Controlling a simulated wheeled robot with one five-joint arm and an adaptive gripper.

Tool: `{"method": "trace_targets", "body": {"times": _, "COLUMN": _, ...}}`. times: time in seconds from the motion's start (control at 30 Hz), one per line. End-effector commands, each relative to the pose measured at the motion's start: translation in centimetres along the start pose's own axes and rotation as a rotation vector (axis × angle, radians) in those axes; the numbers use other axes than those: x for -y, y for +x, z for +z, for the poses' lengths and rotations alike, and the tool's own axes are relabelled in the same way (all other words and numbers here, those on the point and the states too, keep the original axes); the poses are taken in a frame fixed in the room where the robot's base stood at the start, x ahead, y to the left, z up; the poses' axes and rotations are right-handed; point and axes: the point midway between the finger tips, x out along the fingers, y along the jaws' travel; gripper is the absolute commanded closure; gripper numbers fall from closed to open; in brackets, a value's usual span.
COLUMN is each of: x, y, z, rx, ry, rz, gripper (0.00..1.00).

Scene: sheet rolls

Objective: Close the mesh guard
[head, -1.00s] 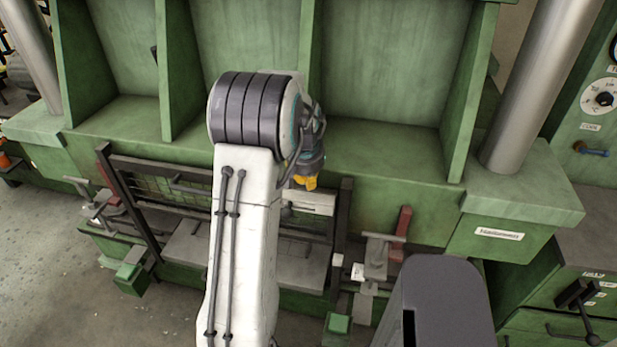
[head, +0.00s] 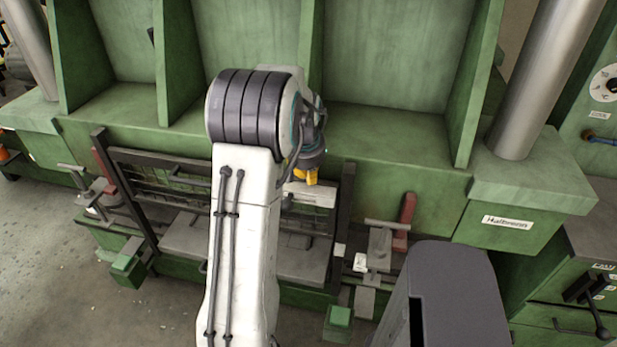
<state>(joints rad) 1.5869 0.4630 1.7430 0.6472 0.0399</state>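The mesh guard (head: 160,177) is a dark-framed panel with wire mesh, between two dark upright posts at the front of the green press. My arm hides its middle. A pale plate (head: 312,194) shows at its right part, and grey blocks lie below and behind it. How far it is open is hard to tell. My gripper (head: 309,177) is mostly hidden behind my arm's elbow; only a dark part and yellow tips show. The tips appear in front of the guard's upper right part. Contact with the guard and the finger opening cannot be made out.
The left post (head: 124,188) and right post (head: 343,215) flank the guard. Grey clamps with red parts (head: 405,218) stand outside them. Green-topped blocks (head: 340,317) jut forward. A steel column (head: 545,80) and a control cabinet stand right. Bare floor (head: 45,240) lies left.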

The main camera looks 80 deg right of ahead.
Motion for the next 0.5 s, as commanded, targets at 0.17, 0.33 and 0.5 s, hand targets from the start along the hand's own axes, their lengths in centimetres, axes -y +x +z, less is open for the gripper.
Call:
{"method": "trace_targets", "body": {"times": 0.17, "x": 0.0, "y": 2.6, "z": 0.8, "rx": 0.001, "ry": 0.000, "rz": 0.000, "gripper": 1.00}}
{"method": "trace_targets", "body": {"times": 0.33, "x": 0.0, "y": 4.4, "z": 1.4, "rx": 0.002, "ry": -0.001, "rz": 0.000, "gripper": 1.00}}
{"method": "trace_targets", "body": {"times": 0.5, "x": 0.0, "y": 5.6, "z": 1.7, "rx": 0.003, "ry": -0.001, "rz": 0.000, "gripper": 1.00}}
